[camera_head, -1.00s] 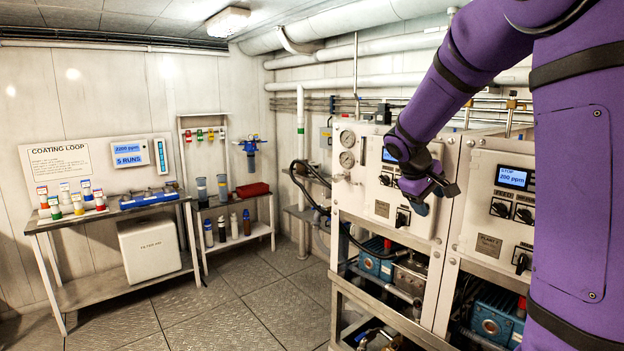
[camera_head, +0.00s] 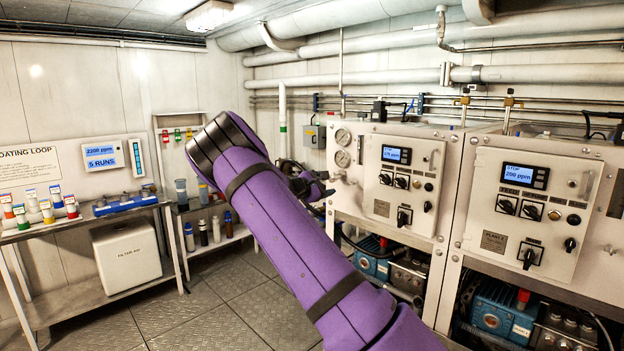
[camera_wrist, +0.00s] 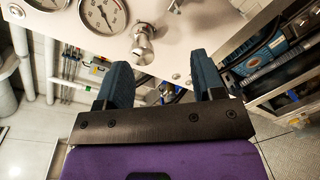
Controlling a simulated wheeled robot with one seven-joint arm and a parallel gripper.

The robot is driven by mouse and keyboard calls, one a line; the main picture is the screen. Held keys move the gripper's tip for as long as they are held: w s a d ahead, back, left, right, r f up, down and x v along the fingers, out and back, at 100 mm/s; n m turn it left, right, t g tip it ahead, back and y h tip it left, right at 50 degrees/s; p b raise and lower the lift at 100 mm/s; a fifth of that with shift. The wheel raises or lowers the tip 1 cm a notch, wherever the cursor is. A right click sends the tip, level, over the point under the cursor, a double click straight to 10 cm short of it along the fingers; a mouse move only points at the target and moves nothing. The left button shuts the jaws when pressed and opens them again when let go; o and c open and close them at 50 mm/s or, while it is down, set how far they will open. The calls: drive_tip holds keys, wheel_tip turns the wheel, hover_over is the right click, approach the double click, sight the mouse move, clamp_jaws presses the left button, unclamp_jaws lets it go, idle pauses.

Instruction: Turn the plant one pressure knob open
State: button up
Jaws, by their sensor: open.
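The pressure knob is a round silvery metal knob (camera_wrist: 143,45) on a pale panel, next to two pressure gauges. In the wrist view it lies just beyond my fingertips, nearer the left finger, with a visible gap. My gripper (camera_wrist: 159,62) is open, with nothing between its two blue-grey fingers. In the head view my gripper (camera_head: 322,186) is beside the left edge of the left plant cabinet (camera_head: 385,222), below the gauges (camera_head: 343,147), partly hidden by my purple arm. The knob's turn position cannot be told.
A second plant cabinet (camera_head: 482,215) stands to the right, its display reading 200 ppm. Pipes run along the wall above. At left are a bench (camera_head: 80,225) with coloured bottles and a shelf stand (camera_head: 222,241). The floor (camera_head: 200,318) between is clear.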

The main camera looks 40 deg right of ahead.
sight(331, 179)
drive_tip(key=shift+n+t+h, duration=0.4)
drive_tip(key=shift+n+t, duration=0.2)
drive_tip(key=shift+n, duration=0.1)
drive_tip(key=w+d, duration=0.1)
drive_tip(key=d, duration=0.2)
drive_tip(key=w+d, duration=0.2)
drive_tip(key=d, duration=0.1)
drive_tip(key=w+d, duration=0.1)
drive_tip(key=d, duration=0.2)
drive_tip(key=shift+w+f, duration=0.15)
drive_tip(key=shift+w, duration=0.15)
drive_tip(key=c, duration=0.9)
